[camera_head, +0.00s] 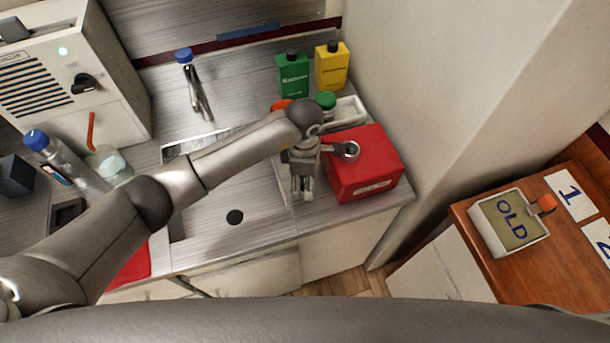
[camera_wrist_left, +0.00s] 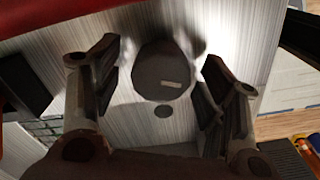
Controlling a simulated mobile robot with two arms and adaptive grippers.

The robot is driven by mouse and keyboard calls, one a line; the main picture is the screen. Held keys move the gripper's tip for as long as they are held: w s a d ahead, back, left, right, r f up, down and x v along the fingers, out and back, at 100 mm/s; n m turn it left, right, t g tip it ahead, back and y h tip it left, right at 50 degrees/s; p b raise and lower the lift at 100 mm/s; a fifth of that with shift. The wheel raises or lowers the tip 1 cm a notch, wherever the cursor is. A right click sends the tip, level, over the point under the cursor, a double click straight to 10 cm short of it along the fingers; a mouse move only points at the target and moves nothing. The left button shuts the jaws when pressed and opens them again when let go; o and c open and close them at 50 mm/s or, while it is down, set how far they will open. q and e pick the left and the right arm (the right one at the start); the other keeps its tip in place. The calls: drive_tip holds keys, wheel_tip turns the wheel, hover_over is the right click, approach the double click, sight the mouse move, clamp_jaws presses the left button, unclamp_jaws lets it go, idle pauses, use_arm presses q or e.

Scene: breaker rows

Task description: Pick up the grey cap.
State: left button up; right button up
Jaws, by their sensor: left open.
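My left gripper (camera_head: 302,190) is open above the counter, just left of the red box. In the left wrist view its two fingers stand apart (camera_wrist_left: 160,88). A dark grey round thing with a small pale mark, which looks like the grey cap (camera_wrist_left: 153,66), shows between and beyond them. I cannot tell its exact distance from the fingers. In the head view I cannot make the cap out; the gripper and arm may hide it. My right gripper is not in view.
A red box (camera_head: 365,172) stands close right of the gripper. Green (camera_head: 292,77) and yellow (camera_head: 332,68) bottles and a white tray (camera_head: 350,112) are behind it.

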use_arm(q)
drive_tip(key=shift+f, duration=0.4)
drive_tip(key=shift+c, duration=0.3)
drive_tip(key=c, duration=1)
drive_tip(key=shift+r, duration=0.15)
drive_tip(key=shift+r, duration=0.65)
drive_tip(key=s+r+b, duration=0.5)
drive_tip(key=s+r, duration=0.6)
drive_tip(key=s, duration=0.3)
drive_tip(key=shift+d+r+b, duration=0.25)
drive_tip(key=shift+d+b, duration=0.1)
drive_tip(key=shift+d, duration=0.05)
